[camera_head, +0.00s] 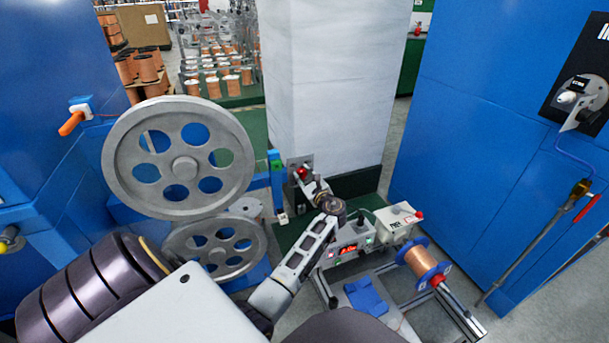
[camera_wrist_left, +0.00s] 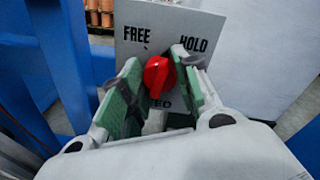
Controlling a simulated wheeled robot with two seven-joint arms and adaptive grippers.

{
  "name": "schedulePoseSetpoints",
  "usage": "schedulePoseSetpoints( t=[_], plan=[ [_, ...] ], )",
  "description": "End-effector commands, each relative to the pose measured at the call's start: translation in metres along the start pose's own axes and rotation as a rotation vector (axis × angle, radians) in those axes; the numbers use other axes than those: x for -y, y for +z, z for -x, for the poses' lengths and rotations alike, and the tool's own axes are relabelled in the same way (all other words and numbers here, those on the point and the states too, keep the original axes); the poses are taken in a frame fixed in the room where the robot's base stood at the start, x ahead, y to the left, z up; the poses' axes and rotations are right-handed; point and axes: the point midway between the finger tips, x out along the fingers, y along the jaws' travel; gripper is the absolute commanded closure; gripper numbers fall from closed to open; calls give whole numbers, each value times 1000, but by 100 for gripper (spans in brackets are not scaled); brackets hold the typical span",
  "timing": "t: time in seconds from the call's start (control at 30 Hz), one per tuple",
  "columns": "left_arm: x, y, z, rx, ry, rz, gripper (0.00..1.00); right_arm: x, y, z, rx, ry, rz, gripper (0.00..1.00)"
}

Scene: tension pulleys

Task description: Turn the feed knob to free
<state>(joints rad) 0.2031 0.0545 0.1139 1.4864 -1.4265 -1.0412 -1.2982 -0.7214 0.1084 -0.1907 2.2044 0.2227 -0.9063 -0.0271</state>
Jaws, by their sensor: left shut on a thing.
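The red feed knob (camera_wrist_left: 158,74) sits on a pale plate (camera_wrist_left: 150,27) marked FREE at upper left and HOLD at upper right, with a partly hidden word below. Which mark the knob points to is hard to tell. My left gripper (camera_wrist_left: 155,88) has its green-padded fingers on either side of the knob and is shut on it. In the head view, the knob (camera_head: 301,172) shows small on its plate by the white pillar, with the left gripper (camera_head: 309,182) reaching it from below. My right gripper is not in view.
Two large grey pulleys (camera_head: 135,178) stand left of my left arm. A control box with a red display (camera_head: 348,249) and a copper wire spool (camera_head: 419,259) are right of it. Blue cabinets (camera_head: 480,130) flank the scene. The white pillar (camera_head: 325,80) stands behind the knob.

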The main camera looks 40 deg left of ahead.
Motion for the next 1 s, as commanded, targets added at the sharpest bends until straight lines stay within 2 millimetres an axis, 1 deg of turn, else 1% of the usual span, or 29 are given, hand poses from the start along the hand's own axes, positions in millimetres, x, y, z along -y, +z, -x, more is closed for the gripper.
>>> schedulePoseSetpoints(
  t=[0.23, 0.43, 0.67, 1.0],
  plan=[
    [0, 1, 0, -11, -2, 183, 92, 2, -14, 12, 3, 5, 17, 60],
    [-1, 1, 0, -22, -2, 339, 93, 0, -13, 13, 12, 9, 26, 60],
    [-2, 0, 0, -35, -3, 526, 93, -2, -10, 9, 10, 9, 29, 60],
    [-2, 0, 0, -51, -5, 761, 93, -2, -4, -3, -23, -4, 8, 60]
  ],
)
